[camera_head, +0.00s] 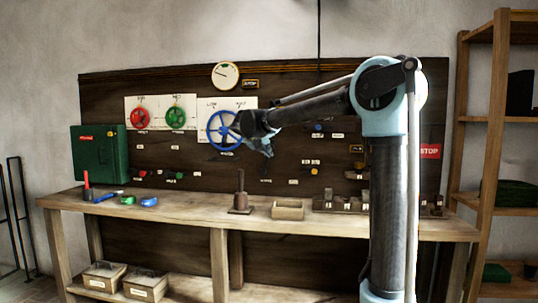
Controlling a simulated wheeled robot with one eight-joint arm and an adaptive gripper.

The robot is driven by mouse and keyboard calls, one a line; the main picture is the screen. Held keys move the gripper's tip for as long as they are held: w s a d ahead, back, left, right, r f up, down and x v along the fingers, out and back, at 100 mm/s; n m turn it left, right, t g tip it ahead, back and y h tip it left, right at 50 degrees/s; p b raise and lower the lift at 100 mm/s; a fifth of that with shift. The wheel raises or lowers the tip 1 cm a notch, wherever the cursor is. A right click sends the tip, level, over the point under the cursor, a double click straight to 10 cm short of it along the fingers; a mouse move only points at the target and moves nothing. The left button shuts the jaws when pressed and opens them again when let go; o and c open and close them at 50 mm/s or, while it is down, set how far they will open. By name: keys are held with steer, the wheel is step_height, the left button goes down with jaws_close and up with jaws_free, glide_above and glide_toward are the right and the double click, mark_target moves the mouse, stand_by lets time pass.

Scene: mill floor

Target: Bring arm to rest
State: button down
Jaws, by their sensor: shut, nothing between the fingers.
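My gripper (268,148) is at the end of my outstretched arm, in front of the dark panel and just right of the blue handwheel (212,138). Its fingers are small and partly hidden by the wrist, but it looks shut and empty. The upper arm stands upright at the right of the picture. The forearm reaches left from the elbow, sloping slightly down. From this view I cannot tell whether the gripper touches the wheel or the panel.
A red wheel (140,118) and a green wheel (176,117) are left of the blue one. Below, a workbench (190,215) holds a small wooden tray (288,211) and an upright dark peg (240,200). A green box (98,153) is at left, shelves (497,120) at right.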

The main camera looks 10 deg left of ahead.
steer(key=s+d+f+m+g, duration=0.2)
steer(key=s+d+f+m, duration=0.4)
steer(key=d, duration=0.3)
steer(key=s+d+f+m+g, duration=0.2)
steer(key=s+d+f+m, duration=0.2)
steer(key=s+d+m, duration=0.4)
steer(key=s+d+f+m+g, duration=0.2)
steer(key=s+d+f+m, duration=0.3)
steer(key=d, duration=0.5)
steer(key=s+d+f+m+g+y, duration=0.1)
steer(key=s+d+f+m+y, duration=0.1)
steer(key=s+f+m, duration=0.7)
steer(key=s+d+f+m+g+y, duration=0.2)
steer(key=s+f+m, duration=0.7)
steer(key=s, duration=0.8)
step_height(320, 180, down, 3)
steer(key=shift+d+r+m, duration=0.1)
steer(key=shift+d+m, duration=0.2)
steer(key=shift+d, duration=0.25)
steer(key=shift+w+f, duration=0.2)
steer(key=shift+w, duration=0.25)
